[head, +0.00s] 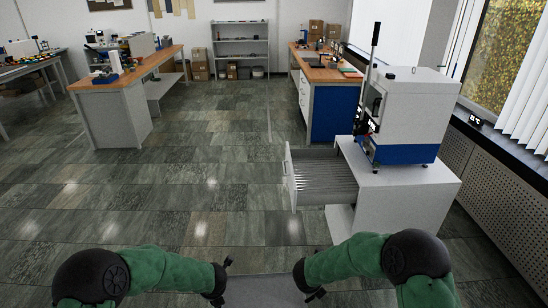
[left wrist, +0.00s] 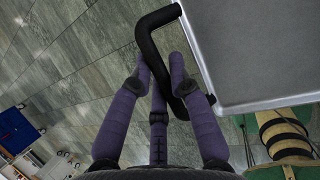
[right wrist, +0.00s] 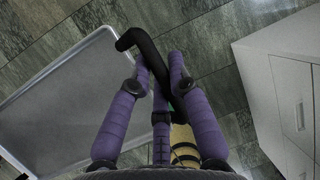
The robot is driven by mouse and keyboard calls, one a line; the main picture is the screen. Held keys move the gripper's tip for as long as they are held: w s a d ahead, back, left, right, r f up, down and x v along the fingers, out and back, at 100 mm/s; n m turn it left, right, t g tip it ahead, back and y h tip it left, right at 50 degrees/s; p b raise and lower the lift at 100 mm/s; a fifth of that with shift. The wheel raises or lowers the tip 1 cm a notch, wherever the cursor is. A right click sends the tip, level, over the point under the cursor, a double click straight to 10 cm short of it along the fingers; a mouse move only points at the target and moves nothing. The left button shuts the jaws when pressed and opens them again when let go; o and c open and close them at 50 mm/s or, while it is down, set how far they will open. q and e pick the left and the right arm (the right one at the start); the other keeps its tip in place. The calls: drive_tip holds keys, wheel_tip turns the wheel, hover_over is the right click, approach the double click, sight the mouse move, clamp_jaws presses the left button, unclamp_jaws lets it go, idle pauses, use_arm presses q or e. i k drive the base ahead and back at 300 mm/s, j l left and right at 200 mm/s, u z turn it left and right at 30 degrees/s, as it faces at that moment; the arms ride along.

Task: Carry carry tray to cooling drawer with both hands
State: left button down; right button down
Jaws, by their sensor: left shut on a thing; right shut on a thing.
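The carry tray (head: 265,292) is a flat grey tray at the bottom middle of the head view, partly cut off by the frame. It looks empty where it shows. My left gripper (left wrist: 160,65) is shut on the tray's black left handle (left wrist: 150,40). My right gripper (right wrist: 160,65) is shut on its black right handle (right wrist: 135,38). The tray's light rim and grey floor also show in the right wrist view (right wrist: 60,95). The cooling drawer (head: 322,180) stands open ahead and right of the tray, with rows of thin fins inside. A gap of floor separates them.
A white and blue press (head: 415,110) with a lever stands on the white bench (head: 400,195) beside the drawer. A wood-topped bench (head: 140,70) is at the back left, another (head: 325,75) behind the press. The tiled floor (head: 190,190) ahead and left is clear.

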sight(317, 177)
drive_tip(key=i+j, duration=0.15)
drive_tip(key=i, duration=3.15)
drive_tip(key=z, duration=0.4)
drive_tip(key=i+z, duration=0.1)
drive_tip(key=z, duration=0.65)
drive_tip(key=i+z, duration=0.1)
drive_tip(key=z, duration=0.3)
